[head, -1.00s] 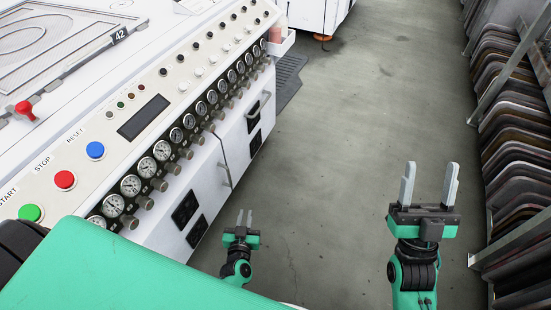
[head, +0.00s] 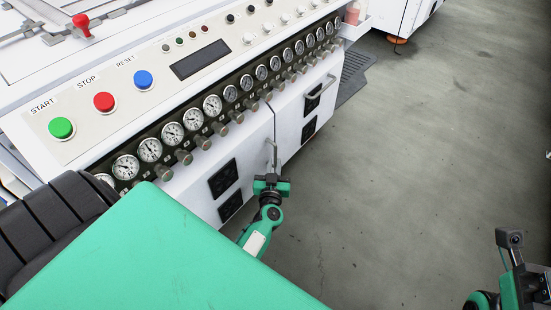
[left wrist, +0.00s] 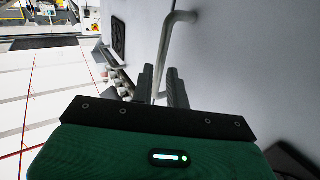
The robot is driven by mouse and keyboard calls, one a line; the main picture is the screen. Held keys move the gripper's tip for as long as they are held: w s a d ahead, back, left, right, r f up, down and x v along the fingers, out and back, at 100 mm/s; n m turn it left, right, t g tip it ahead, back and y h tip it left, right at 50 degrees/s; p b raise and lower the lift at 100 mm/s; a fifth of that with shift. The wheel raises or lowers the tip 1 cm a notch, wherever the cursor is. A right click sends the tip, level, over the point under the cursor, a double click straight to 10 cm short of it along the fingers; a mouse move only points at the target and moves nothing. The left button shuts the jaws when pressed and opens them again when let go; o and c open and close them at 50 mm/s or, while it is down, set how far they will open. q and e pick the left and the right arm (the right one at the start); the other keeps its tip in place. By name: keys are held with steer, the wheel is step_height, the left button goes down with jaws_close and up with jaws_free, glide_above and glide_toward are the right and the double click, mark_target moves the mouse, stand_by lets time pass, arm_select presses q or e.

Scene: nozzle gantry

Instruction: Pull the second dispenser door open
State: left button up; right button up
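The white machine front has a lower panel with doors. A grey bar handle (head: 271,152) stands beside the seam between two door panels, and it also shows in the left wrist view (left wrist: 176,22). My left gripper (head: 272,168) is at this handle. In the left wrist view its two fingers (left wrist: 160,88) lie close on either side of the bar and look shut on it. Another bar handle (head: 320,90) sits on the door further right. My right wrist (head: 520,285) is cut off at the lower right edge; its fingers do not show.
A row of gauges (head: 211,106) and knobs juts out above the doors. START, STOP and RESET buttons (head: 103,102) are on the sloped panel. Black vents (head: 223,178) sit left of the handle. The grey floor (head: 400,180) to the right is clear.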

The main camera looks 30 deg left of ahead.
mark_target(276, 157)
arm_select(q)
steer(key=shift+b+x, duration=0.45)
steer(key=shift+x, duration=1.7)
steer(key=shift+c, duration=0.2)
jaws_close()
steer(key=shift+s, duration=0.1)
steer(key=shift+d, duration=0.15)
